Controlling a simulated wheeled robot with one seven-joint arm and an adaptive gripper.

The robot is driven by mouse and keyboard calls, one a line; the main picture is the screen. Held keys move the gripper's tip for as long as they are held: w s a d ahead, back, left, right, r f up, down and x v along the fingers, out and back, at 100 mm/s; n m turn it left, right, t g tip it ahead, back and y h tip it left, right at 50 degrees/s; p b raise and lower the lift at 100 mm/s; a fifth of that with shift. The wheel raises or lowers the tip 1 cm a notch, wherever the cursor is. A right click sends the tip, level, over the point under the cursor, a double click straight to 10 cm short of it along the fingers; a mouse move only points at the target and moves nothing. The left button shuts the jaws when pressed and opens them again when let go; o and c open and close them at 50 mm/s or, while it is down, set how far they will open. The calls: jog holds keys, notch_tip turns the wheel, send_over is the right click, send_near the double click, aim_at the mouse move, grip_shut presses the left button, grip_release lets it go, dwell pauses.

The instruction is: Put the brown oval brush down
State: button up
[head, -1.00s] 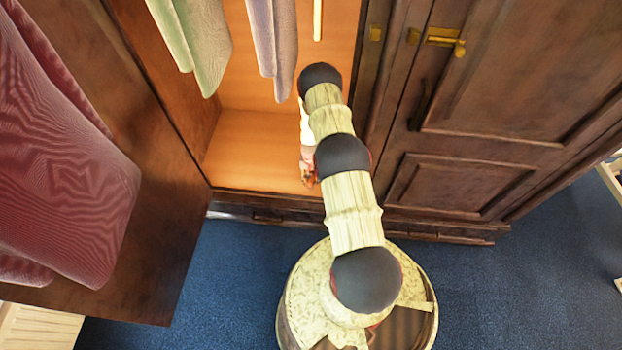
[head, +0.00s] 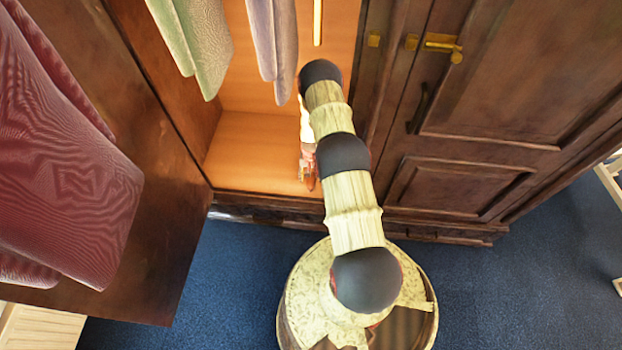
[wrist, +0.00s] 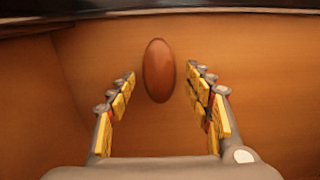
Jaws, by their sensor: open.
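The brown oval brush (wrist: 159,71) lies on the orange-brown wooden floor of the wardrobe in the wrist view. My gripper (wrist: 160,82) is open, with yellow-padded fingers spread to the left and right of the brush. A gap shows between the brush and each finger, and its far end reaches past the fingertips. In the head view my gripper (head: 307,178) is low inside the open wardrobe, partly hidden by my arm. The brush cannot be made out there.
The wardrobe floor (head: 245,150) is bare to the left of my gripper. Green (head: 203,45) and lilac cloths (head: 283,45) hang above it. An open door (head: 150,230) with a red cloth (head: 65,170) stands left. A closed door (head: 500,90) stands right.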

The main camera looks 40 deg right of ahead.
aim_at(311, 179)
jog(key=shift+a+r+p, duration=0.15)
jog(key=shift+r+p, duration=0.7)
jog(key=shift+r, duration=1.85)
